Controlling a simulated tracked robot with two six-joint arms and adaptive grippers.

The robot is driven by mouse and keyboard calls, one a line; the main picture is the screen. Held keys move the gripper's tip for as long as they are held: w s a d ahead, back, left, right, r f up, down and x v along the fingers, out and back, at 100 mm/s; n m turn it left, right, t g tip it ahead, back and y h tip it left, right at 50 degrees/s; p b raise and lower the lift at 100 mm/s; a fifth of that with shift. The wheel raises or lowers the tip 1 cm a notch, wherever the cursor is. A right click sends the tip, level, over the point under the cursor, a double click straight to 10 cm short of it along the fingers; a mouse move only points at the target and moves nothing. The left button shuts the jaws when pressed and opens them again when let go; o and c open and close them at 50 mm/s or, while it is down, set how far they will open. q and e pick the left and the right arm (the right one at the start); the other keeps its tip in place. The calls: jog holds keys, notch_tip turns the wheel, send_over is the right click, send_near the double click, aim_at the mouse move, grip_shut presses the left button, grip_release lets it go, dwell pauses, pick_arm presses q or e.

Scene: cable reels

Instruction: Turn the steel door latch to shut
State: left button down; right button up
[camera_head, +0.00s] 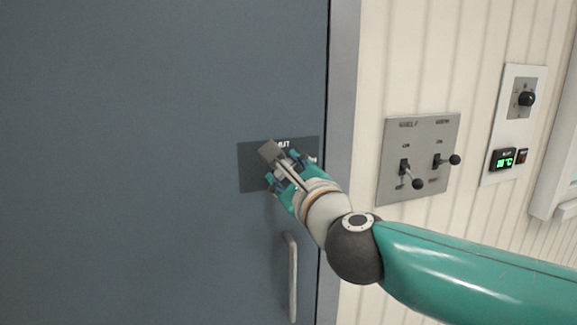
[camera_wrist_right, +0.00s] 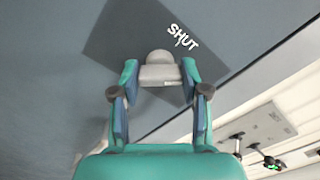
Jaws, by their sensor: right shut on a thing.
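The steel latch (camera_wrist_right: 160,74) has a round hub and a short block. It sits on a dark plate (camera_wrist_right: 120,42) with the word SHUT at its upper right in the right wrist view. My right gripper (camera_wrist_right: 160,82) is shut on the latch's block, one finger on each side. In the head view the right gripper (camera_head: 281,166) is in front of the same plate (camera_head: 251,168) on the grey door (camera_head: 150,120). It hides most of the latch and part of the lettering there. My left gripper is not in view.
A door pull handle (camera_head: 292,278) is below the plate. The door frame (camera_head: 341,110) stands just to the right. Beyond it are a panel with two toggle levers (camera_head: 420,160) and a control panel with a knob (camera_head: 526,99) and green display. The door's left side is clear.

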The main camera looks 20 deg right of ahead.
jog(key=n+p, duration=0.2)
jog(key=n, duration=0.3)
jog(key=shift+a+n, duration=0.1)
jog(key=shift+n, duration=0.2)
jog(key=n+p, duration=0.1)
jog(key=n, duration=0.2)
jog(key=shift+f+n, duration=0.15)
jog(key=shift+n, duration=0.15)
jog(key=shift+n+p, duration=0.3)
jog(key=shift+f, duration=0.15)
jog(key=o, duration=1.1)
jog(key=shift+a, duration=0.1)
jog(key=shift+o, duration=0.2)
jog(key=shift+r, duration=0.2)
jog(key=shift+s, duration=0.15)
